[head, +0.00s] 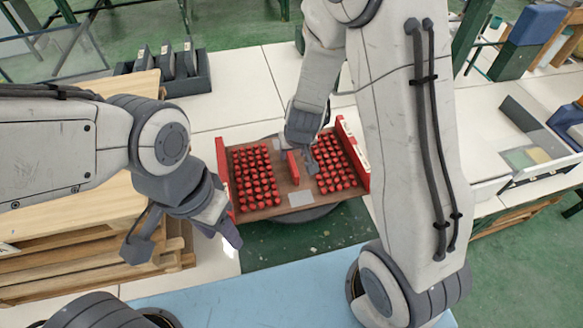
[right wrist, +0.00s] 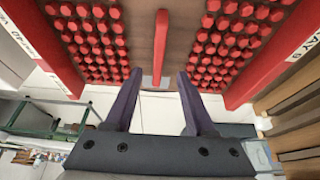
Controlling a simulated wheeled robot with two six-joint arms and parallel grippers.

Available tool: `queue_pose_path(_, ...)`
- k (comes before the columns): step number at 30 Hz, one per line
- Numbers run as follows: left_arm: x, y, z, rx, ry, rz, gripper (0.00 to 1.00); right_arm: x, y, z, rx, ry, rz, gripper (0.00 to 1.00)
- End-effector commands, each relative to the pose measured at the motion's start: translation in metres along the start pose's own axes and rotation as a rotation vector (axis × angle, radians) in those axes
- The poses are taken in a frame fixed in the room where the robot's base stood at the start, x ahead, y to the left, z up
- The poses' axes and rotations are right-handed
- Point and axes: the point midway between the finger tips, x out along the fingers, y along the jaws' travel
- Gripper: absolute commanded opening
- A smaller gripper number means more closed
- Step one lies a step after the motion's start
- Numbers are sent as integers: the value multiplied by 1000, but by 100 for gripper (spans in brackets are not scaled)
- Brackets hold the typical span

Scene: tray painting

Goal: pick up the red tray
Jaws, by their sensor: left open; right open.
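The red tray has red end walls (head: 226,180), a brown base (head: 290,205) and two blocks of many small red pieces. A short upright red bar (head: 293,168) stands in its middle. It rests level on a dark round support (head: 325,213). My right gripper (head: 303,160) is over the tray's middle, close to the bar. In the right wrist view, the open right gripper (right wrist: 160,88) has the red bar (right wrist: 160,50) between its finger lines; contact is not visible. My left gripper (head: 185,240) is open and empty, just left of the tray's near-left corner.
A wooden stack (head: 100,200) stands left of the tray, under my left arm. A dark rack (head: 190,85) with grey blocks is behind it. A light blue surface (head: 260,290) lies in front. White tabletop (head: 255,90) is clear behind the tray.

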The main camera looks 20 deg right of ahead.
Motion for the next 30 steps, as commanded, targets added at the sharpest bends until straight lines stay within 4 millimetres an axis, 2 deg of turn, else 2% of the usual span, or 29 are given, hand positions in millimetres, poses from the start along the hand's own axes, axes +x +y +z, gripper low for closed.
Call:
queue_pose_path(1, 11, -1, 1, 0, 0, 0, 50, 14, 1, 3, 0, -2, 1, 55)
queue_pose_path(8, 20, -1, 1, 0, 0, 0, 50, 30, 2, 1, 0, -2, 0, 55)
queue_pose_path(16, 43, -3, 2, 0, 0, 0, 50, 70, 3, 1, -1, -2, -1, 55)
queue_pose_path(24, 42, -3, 2, 0, 0, 0, 50, 72, 3, -1, 0, -1, -1, 55)
queue_pose_path(25, 42, -3, 2, 0, 0, 0, 50, 72, 3, -1, 0, -1, -1, 47)
queue_pose_path(28, 42, -3, 2, 0, 0, 0, 50, 72, 3, -1, 0, -1, -1, 9)
queue_pose_path(29, 42, -3, 2, 0, 0, 0, 50, 72, 3, -1, 0, -1, -1, 0)
queue_pose_path(30, 42, -3, 2, 0, 0, 0, 50, 72, 3, -1, 0, -1, -1, 0)
